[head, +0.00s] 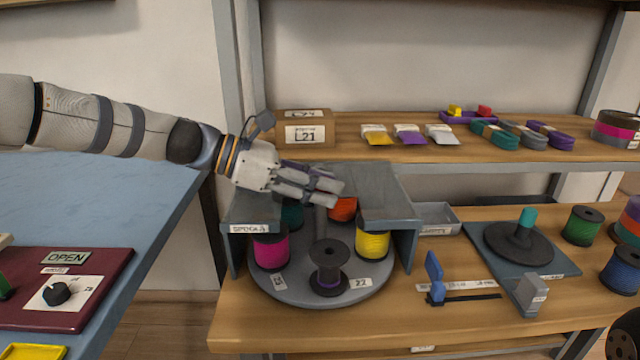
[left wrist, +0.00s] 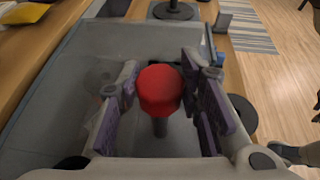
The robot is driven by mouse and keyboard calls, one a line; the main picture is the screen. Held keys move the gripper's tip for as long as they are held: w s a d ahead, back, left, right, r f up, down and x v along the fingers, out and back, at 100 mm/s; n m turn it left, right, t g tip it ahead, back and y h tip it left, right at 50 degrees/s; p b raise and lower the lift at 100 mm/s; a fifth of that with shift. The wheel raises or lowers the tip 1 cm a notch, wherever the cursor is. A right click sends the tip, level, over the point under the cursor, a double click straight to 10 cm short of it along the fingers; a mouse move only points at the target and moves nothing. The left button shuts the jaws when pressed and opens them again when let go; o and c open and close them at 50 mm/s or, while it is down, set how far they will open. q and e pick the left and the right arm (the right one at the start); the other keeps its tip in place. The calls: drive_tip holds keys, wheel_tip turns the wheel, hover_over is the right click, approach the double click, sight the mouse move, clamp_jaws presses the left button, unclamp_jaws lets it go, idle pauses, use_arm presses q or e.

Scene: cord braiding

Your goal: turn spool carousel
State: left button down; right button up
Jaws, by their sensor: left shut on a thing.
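The spool carousel (head: 310,291) is a round grey turntable under a grey housing with a cut-out top, on the lower shelf. It carries a magenta spool (head: 271,250), a yellow spool (head: 372,242), an orange-red spool (head: 342,209), a teal spool (head: 292,214) and, at the front, a nearly bare dark spool (head: 329,267) with a little purple. My left gripper (head: 338,194) is above the turntable's middle, shut on the red knob (left wrist: 160,90) on its post. The gripper (left wrist: 163,105) hides the knob in the head view.
Right of the carousel are a small grey tray (head: 436,217), a blue slider (head: 435,279) and a dark disc stand (head: 520,243). A green spool (head: 583,226) and blue spool (head: 622,271) stand farther right. The upper shelf (head: 350,146) passes behind. A blue table (head: 100,200) is at left.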

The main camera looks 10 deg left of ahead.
use_arm(q)
drive_tip(key=shift+f+m+g, duration=0.15)
drive_tip(key=shift+m+g, duration=0.45)
drive_tip(key=shift+g, duration=0.1)
drive_tip(key=c, duration=1.1)
unclamp_jaws()
drive_tip(key=shift+d, duration=0.1)
drive_tip(key=v, duration=1.2)
drive_tip(key=shift+f, duration=0.15)
